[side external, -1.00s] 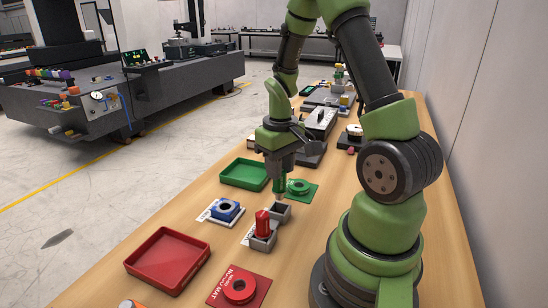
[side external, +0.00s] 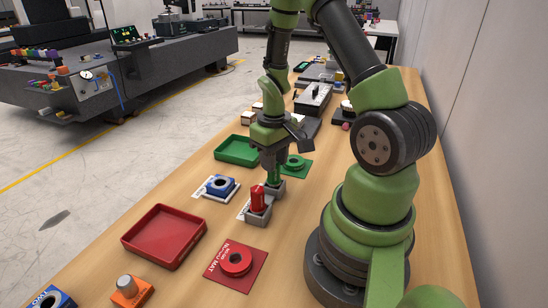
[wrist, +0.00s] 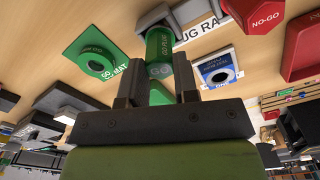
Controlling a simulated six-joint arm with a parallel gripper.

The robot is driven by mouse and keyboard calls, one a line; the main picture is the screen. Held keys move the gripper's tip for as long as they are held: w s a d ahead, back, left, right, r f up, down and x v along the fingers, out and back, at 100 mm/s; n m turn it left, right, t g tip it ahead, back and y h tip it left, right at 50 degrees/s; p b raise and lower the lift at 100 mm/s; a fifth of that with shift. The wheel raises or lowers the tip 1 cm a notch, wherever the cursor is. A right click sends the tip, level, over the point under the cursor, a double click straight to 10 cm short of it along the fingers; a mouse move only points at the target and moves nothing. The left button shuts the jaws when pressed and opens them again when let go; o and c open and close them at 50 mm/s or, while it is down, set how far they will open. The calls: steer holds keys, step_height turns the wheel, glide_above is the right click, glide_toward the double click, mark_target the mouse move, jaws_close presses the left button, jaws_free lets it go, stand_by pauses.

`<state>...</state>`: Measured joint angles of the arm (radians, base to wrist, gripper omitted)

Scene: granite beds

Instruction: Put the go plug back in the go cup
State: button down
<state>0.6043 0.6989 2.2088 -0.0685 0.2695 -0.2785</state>
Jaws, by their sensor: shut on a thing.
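My gripper (side external: 272,163) is shut on the green go plug (side external: 273,174), which hangs upright between the fingers. In the wrist view the go plug (wrist: 160,52) shows its label. The grey go cup (side external: 278,189) is directly below it in the side view; its rim (wrist: 188,12) shows behind the plug in the wrist view. The plug's lower end is at about rim height, and I cannot tell whether it has entered. The red no-go plug (side external: 257,199) stands in the neighbouring grey cup (side external: 258,216).
A green mat with a green ring (side external: 294,162) lies behind the cups. A blue ring gauge (side external: 220,184) sits to the left. A green tray (side external: 237,151), a red tray (side external: 163,237) and a red mat with a ring (side external: 236,263) are on the bench. Bare wood lies between them.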

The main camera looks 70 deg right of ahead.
steer(key=shift+f, duration=0.15)
steer(key=c, duration=0.8)
jaws_free()
step_height(320, 180, up, 9)
steer(key=s+a+r+t, duration=0.2)
steer(key=a+r, duration=0.3)
steer(key=s+a+r+t+y, duration=0.1)
steer(key=s+a+r+t, duration=0.1)
steer(key=a+r, duration=0.3)
steer(key=s+a+r+t+y, duration=0.1)
steer(key=s+a+r+t, duration=0.1)
steer(key=a+r, duration=0.3)
steer(key=shift+s+a+n+t, duration=0.2)
steer(key=shift+a+t, duration=0.1)
steer(key=shift+a, duration=0.3)
steer(key=shift+s+a+n+t, duration=0.15)
steer(key=shift+a+t, duration=0.15)
steer(key=shift+a, duration=0.25)
